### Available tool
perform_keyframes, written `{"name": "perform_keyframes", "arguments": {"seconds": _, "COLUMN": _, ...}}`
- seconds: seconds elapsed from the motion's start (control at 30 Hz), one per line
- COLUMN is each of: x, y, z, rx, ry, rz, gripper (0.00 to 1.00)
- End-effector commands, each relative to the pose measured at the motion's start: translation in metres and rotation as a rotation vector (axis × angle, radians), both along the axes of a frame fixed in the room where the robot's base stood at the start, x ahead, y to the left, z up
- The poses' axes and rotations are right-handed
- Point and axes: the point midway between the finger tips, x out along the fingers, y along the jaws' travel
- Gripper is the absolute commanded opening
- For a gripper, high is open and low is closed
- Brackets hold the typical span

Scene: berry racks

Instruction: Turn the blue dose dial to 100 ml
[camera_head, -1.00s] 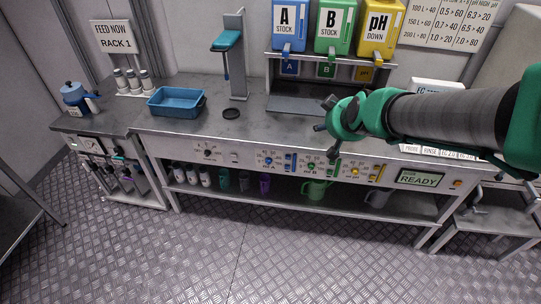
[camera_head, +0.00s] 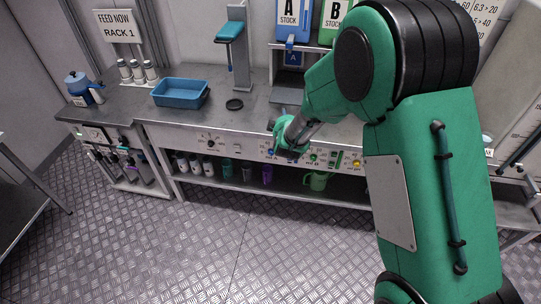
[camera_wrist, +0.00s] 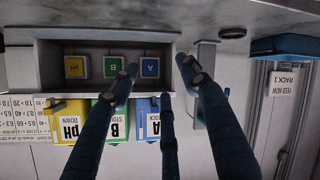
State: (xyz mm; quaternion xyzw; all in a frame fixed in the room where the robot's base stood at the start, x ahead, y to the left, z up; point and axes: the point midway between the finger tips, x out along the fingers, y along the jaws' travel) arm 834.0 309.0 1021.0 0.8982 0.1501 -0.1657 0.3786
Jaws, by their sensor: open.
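The blue dose dial (camera_head: 270,153) is on the front panel of the bench in the head view, left of the green dial (camera_head: 314,157). It is small there and partly covered by my gripper. My gripper (camera_head: 281,138) is in front of the bench's front edge, just above and beside the blue dial; I cannot tell whether it touches. In the wrist view my gripper (camera_wrist: 158,78) has its fingers spread with nothing between them. The wrist view looks upside down at the back shelf and does not show the dial. The dial's scale and setting are too small to read.
A blue tray (camera_head: 181,94), a black disc (camera_head: 234,104) and a stand with a teal part (camera_head: 237,50) are on the bench top. Bottles and a green jug (camera_head: 318,181) stand on the lower shelf. The floor in front is clear. My arm covers the right side.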

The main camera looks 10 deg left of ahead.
Motion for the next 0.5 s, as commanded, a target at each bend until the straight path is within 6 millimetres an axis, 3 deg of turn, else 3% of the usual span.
{"name": "perform_keyframes", "arguments": {"seconds": 0.03, "x": 0.002, "y": 0.008, "z": -0.015, "rx": -0.026, "ry": -0.013, "rz": 0.005, "gripper": 0.46}}
{"name": "perform_keyframes", "arguments": {"seconds": 0.23, "x": 0.009, "y": 0.03, "z": -0.065, "rx": -0.132, "ry": -0.09, "rz": 0.015, "gripper": 0.46}}
{"name": "perform_keyframes", "arguments": {"seconds": 0.5, "x": 0.002, "y": 0.054, "z": -0.133, "rx": -0.292, "ry": -0.193, "rz": 0.023, "gripper": 0.46}}
